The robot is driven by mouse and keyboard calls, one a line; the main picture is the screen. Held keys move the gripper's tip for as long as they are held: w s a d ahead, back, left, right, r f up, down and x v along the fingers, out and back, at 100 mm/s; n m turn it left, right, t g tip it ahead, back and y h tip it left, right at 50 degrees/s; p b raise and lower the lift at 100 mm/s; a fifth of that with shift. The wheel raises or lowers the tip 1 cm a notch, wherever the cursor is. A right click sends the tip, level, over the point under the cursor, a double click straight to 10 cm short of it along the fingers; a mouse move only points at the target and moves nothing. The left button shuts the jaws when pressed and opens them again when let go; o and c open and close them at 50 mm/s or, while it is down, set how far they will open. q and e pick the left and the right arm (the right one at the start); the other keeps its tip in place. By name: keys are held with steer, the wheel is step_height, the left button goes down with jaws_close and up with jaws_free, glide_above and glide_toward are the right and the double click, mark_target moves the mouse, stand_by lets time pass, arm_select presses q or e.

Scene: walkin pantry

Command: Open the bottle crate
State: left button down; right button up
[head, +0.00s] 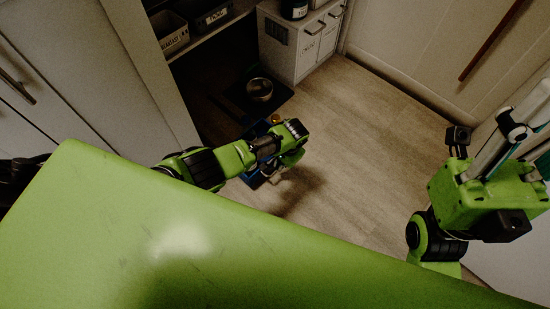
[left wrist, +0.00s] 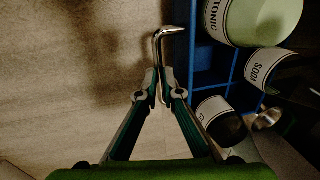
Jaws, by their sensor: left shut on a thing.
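The bottle crate is a blue box on the floor, partly hidden by my left arm in the head view (head: 252,181). In the left wrist view its blue wall and dividers (left wrist: 205,78) show at the right, with bottles in it. A bent metal handle (left wrist: 165,42) stands out from its side. My left gripper (left wrist: 159,88) is shut on this handle, its fingertips close together around it. In the head view the left gripper (head: 288,155) is low beside the crate, its fingertips hidden. My right gripper (head: 505,140) is raised at the right, away from the crate; its fingertips are unclear.
Bottles marked TONIC (left wrist: 260,20) and SODA (left wrist: 272,70) stand in the crate. A metal pot (head: 260,89) sits on a dark mat behind it. A white cabinet (head: 292,50) stands further back. The wooden floor (head: 375,135) to the right is clear.

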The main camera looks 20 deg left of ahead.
arm_select(q)
steer(key=shift+s+d, duration=0.1)
steer(key=shift+d, duration=0.1)
steer(key=c, duration=2.2)
jaws_free()
steer(key=shift+o, duration=0.2)
step_height(320, 180, up, 12)
steer(key=d, duration=0.2)
steer(key=shift+s, duration=0.4)
steer(key=shift+f, duration=0.15)
